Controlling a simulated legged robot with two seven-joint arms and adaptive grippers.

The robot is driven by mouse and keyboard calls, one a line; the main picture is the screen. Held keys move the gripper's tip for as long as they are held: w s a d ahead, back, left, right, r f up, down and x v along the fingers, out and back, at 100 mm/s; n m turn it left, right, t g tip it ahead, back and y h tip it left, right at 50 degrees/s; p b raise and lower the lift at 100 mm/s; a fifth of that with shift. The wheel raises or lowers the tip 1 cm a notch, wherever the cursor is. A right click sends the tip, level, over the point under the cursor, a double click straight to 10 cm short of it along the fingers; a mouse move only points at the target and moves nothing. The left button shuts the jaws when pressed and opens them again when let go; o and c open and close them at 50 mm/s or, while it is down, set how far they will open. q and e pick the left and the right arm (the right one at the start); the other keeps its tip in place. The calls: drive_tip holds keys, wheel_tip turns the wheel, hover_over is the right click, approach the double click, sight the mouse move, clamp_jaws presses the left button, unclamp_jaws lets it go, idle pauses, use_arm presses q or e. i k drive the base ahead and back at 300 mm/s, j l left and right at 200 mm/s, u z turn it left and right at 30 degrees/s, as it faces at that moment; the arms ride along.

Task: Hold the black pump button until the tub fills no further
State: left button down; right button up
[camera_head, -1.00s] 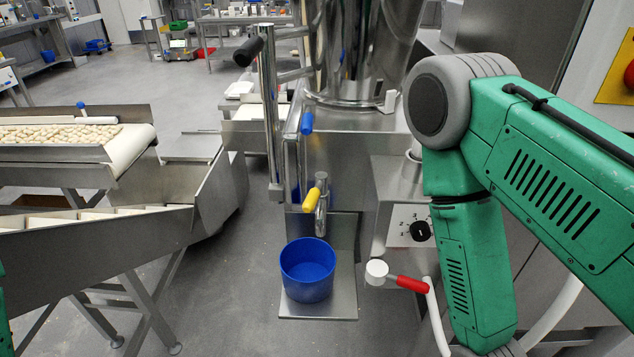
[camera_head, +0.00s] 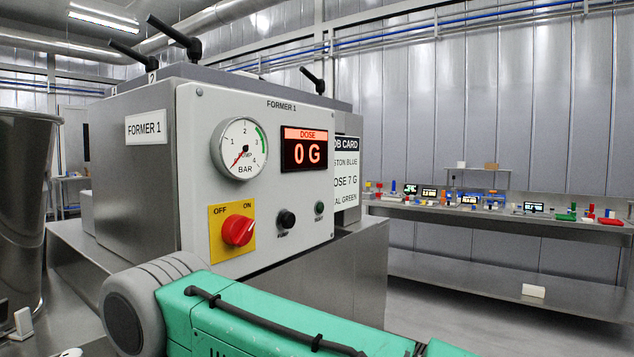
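The black pump button (camera_head: 286,219) sits on the light front panel (camera_head: 205,200) of Former 1, right of the red on/off switch (camera_head: 238,230). Nothing touches the button in this view. The dose display (camera_head: 305,149) reads 0 G. The round pressure gauge (camera_head: 239,148) has its needle near the low end of its scale. My green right arm crosses the bottom of the view below the panel, but its gripper is out of frame. My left gripper is not in view either. The tub is not in view.
A small green button (camera_head: 319,208) sits right of the pump button. A job card (camera_head: 346,172) is partly hidden behind the panel. A steel hopper (camera_head: 25,190) stands at the left. A long bench (camera_head: 480,215) with several coloured items stands at the back right, with open floor before it.

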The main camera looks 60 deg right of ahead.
sight(288, 220)
drive_tip(key=z, duration=1.7)
